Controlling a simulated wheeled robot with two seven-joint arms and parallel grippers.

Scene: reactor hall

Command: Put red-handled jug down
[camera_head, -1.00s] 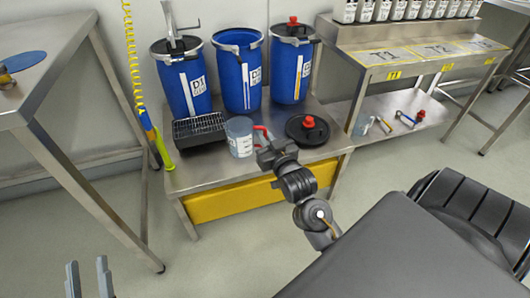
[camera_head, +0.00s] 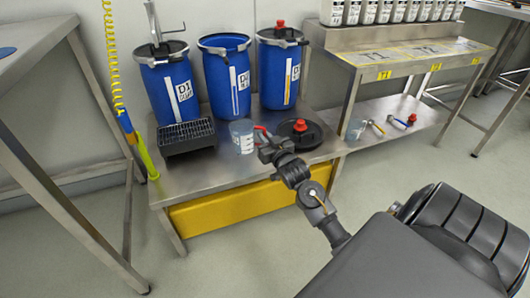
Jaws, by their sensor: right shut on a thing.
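The red-handled jug (camera_head: 242,138) is a clear, bluish vessel with its red handle on the right side, over the low steel bench (camera_head: 205,183). My right gripper (camera_head: 266,138) is shut on the red handle and comes in from the right. The jug looks upright. Its base is at the bench top or very close to it; I cannot tell if it touches. My left gripper is out of view.
A black drip tray with a grate (camera_head: 186,137) is left of the jug. A black lid with a red knob (camera_head: 301,133) lies close on the right. Blue drums (camera_head: 228,78) stand behind. The bench's front strip is bare.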

